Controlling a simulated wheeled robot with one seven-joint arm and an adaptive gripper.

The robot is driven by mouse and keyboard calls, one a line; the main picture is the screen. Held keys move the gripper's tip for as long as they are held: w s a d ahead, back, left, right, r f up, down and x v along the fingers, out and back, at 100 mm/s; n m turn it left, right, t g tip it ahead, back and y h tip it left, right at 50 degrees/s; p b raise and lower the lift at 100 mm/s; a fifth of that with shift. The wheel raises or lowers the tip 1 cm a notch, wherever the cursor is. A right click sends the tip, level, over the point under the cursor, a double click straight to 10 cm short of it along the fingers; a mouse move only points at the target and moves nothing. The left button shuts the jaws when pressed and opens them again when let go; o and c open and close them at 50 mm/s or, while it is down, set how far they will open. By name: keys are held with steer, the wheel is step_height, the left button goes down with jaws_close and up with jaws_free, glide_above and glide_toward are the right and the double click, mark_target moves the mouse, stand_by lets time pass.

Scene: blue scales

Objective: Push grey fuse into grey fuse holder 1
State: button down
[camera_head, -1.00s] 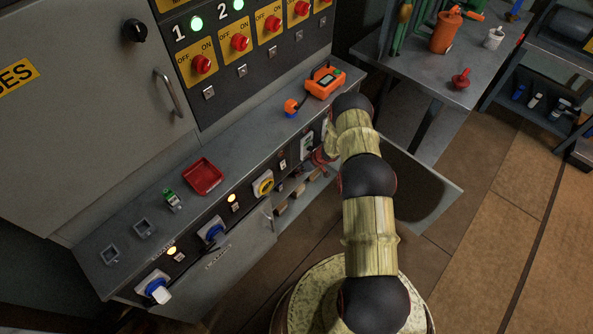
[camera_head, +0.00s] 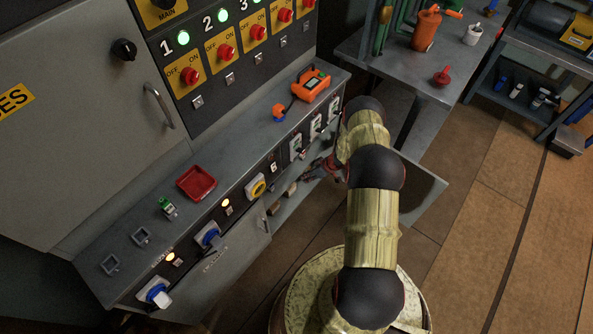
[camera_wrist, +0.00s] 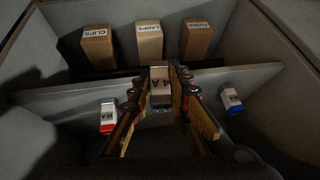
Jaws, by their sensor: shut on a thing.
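My gripper (camera_wrist: 160,92) is closed around a small block-shaped fuse (camera_wrist: 160,76) marked 4A, with a pale grey face, in the wrist view. The fuse sits between both fingers, above the inside of a grey compartment. In the head view my gripper (camera_head: 318,168) is small and partly hidden by my arm, low at the front of the grey console. Several white-fronted units (camera_head: 296,148) sit on the console front near it; I cannot tell which is grey fuse holder 1.
A red-ended fuse (camera_wrist: 108,117) and a blue-ended fuse (camera_wrist: 232,100) lie in the compartment. Boxes marked CLIPS (camera_wrist: 98,48), LAMPS (camera_wrist: 149,43) and FUSES (camera_wrist: 197,42) stand at its back. A red tray (camera_head: 197,183) and an orange device (camera_head: 311,85) are on the console top.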

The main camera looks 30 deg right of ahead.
steer(key=s+d+p, duration=0.1)
steer(key=s+d, duration=0.4)
steer(key=s, duration=0.1)
steer(key=shift+s+p, duration=0.3)
steer(key=shift+p, duration=0.05)
